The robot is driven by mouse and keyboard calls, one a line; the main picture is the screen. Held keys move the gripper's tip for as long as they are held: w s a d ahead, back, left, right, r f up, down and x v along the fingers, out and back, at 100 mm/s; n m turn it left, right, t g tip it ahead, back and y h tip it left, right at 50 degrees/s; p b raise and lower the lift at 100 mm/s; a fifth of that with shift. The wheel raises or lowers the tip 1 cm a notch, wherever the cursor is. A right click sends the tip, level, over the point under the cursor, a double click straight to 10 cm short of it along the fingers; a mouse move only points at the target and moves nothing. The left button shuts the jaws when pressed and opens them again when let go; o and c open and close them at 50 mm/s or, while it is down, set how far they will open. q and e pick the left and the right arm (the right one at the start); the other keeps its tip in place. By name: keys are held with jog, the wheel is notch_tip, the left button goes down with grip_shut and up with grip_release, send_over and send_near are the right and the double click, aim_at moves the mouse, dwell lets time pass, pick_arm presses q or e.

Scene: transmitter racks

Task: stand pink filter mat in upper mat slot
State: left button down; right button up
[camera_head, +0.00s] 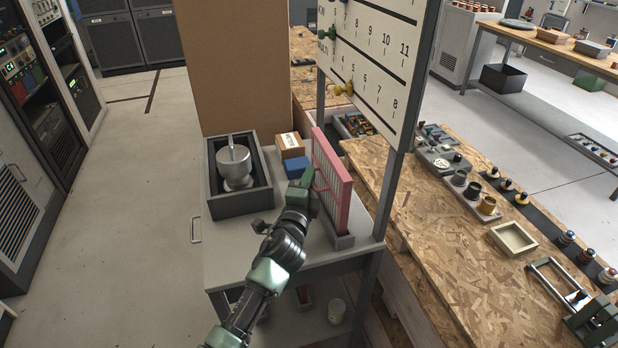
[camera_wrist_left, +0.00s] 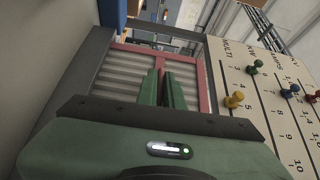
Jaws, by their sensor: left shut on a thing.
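The pink filter mat (camera_head: 343,190), a pink frame with pale pleats, stands upright at the right side of the grey cart top. Its lower edge meets a grey slotted block (camera_head: 343,241); I cannot tell how deep it sits. In the left wrist view its pink frame and grey ribbed face (camera_wrist_left: 122,75) lie ahead of the fingers. My left gripper (camera_head: 306,180) is at the mat's left face. Its green fingers (camera_wrist_left: 164,88) are shut on the mat's pink middle bar. My right gripper is not in view.
A grey open box (camera_head: 240,203) with a metal pot (camera_head: 235,165) stands left of the mat. A blue block (camera_head: 297,166) and a cardboard box (camera_head: 291,145) are behind. A post and white numbered board (camera_head: 375,60) rise close on the right. A lower shelf holds a white cup (camera_head: 337,311).

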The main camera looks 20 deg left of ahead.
pick_arm(q)
jog(key=shift+r, duration=0.1)
jog(key=c, duration=1.5)
grip_release()
jog(key=shift+s, duration=0.3)
jog(key=s, duration=0.7)
jog(key=shift+s+d, duration=0.15)
jog(key=shift+d, duration=0.15)
jog(key=shift+f, duration=0.2)
